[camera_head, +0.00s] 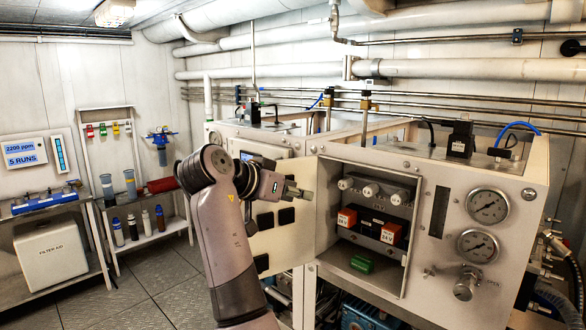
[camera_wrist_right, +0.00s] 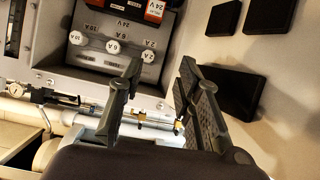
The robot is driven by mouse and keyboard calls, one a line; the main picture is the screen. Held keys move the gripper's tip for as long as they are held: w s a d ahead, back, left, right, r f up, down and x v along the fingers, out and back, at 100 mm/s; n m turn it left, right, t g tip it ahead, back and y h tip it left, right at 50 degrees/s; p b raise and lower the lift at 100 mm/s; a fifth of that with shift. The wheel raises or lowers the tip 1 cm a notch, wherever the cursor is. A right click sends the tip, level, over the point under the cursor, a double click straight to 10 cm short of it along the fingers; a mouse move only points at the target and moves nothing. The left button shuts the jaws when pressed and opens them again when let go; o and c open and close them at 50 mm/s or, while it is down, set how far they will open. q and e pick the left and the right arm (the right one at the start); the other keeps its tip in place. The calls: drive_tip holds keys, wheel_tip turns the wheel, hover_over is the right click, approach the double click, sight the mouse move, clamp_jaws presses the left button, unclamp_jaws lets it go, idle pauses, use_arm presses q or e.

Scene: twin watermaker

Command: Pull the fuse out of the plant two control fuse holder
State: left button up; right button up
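Three white round fuse holder caps, left (camera_head: 346,183), middle (camera_head: 370,190) and right (camera_head: 398,197), sit in a row on a grey panel inside the open cabinet. They also show in the right wrist view, upside down (camera_wrist_right: 112,46), with amp markings beside them. I cannot read which one is plant two control. My right gripper (camera_head: 298,191) is left of the cabinet opening, in front of the open door and apart from the caps. Its two fingers are spread and empty in the right wrist view (camera_wrist_right: 160,72). My left gripper is out of view.
Orange-and-black 24V units (camera_head: 391,232) sit below the caps. A green block (camera_head: 362,263) lies on the cabinet floor. The open door (camera_head: 272,240) stands left of the opening. Gauges (camera_head: 488,206) and a valve knob (camera_head: 466,285) are on the right panel.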

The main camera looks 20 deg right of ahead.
wheel_tip(320, 180, up, 4)
drive_tip(key=p, duration=0.6)
approach(342, 184)
drive_tip(key=shift+m+h, duration=0.4)
drive_tip(key=x, duration=0.7)
drive_tip(key=shift+w+a+f, duration=0.1)
drive_tip(key=shift+a+f, duration=0.05)
drive_tip(key=shift+f, duration=0.1)
drive_tip(key=shift+w+d+f, duration=0.2)
drive_tip(key=shift+d+f, duration=0.1)
drive_tip(key=shift+d, duration=0.15)
drive_tip(key=shift+c, duration=0.3)
clamp_jaws()
